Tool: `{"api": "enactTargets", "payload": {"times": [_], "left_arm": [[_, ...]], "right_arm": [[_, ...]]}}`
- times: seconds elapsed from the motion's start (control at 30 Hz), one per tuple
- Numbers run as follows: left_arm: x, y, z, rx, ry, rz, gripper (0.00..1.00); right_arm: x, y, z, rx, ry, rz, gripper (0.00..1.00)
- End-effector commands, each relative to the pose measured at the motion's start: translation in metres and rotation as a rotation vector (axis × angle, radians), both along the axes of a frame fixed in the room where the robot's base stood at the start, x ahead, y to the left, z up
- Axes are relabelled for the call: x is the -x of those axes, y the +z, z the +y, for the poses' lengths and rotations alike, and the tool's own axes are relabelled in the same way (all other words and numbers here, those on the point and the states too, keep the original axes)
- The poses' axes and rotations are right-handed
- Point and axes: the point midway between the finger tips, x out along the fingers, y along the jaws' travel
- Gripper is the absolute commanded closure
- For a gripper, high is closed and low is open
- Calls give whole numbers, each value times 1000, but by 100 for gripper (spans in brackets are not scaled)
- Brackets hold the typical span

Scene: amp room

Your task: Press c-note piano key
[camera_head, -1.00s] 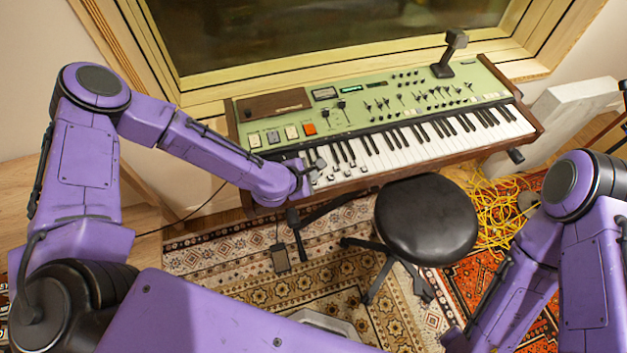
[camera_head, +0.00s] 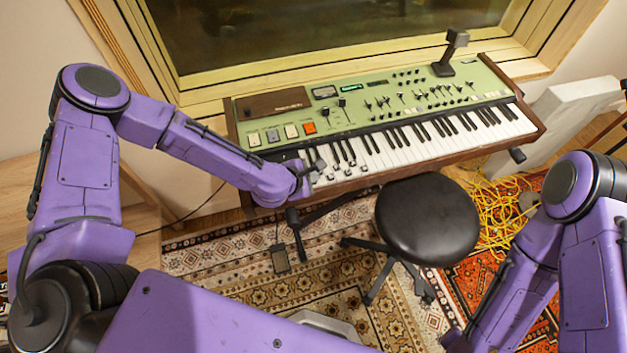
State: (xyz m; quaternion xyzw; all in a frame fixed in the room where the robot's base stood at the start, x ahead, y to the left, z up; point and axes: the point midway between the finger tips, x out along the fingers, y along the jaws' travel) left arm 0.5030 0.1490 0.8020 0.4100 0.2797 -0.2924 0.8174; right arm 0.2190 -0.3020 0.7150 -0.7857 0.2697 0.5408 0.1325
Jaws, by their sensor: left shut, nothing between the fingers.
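A green keyboard synthesizer (camera_head: 380,100) with wooden sides stands below the window. Its row of white and black piano keys (camera_head: 420,142) runs along the front edge. My left gripper (camera_head: 318,168) is shut and empty at the left end of the keys. It is small here, and the wrist hides the leftmost keys. I cannot tell whether its tips touch a key or which key lies under them. My right arm is at the lower right, and its gripper is not in view.
A round black stool (camera_head: 427,220) stands just in front of the keyboard. A black pedal (camera_head: 280,258) lies on the patterned rug (camera_head: 300,290). Yellow cables (camera_head: 500,212) are heaped right of the stool. A black lamp-like stand (camera_head: 450,52) sits on the synthesizer's back right.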

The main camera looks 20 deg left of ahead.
Motion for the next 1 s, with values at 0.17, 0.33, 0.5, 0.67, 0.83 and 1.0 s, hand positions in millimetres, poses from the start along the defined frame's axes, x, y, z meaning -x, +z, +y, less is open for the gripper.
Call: {"api": "enactTargets", "payload": {"times": [0.17, 0.33, 0.5, 0.67, 0.83, 1.0], "left_arm": [[0, 0, 0, 0, 0, 0, 100], [0, -2, 0, 0, 0, 0, 100], [0, -4, 0, 0, 0, 0, 100], [0, -6, 0, 0, 0, 0, 100], [0, -8, 0, 0, 0, 0, 100], [0, -10, 0, 0, 0, 0, 100]], "right_arm": [[0, 0, 0, 0, 0, 0, 100], [0, -2, 0, 0, 0, 0, 100], [0, -4, 0, 0, 0, 0, 100], [0, -6, 0, 0, 0, 0, 100], [0, -8, 0, 0, 0, 0, 100], [0, -10, 0, 0, 0, 0, 100]]}}
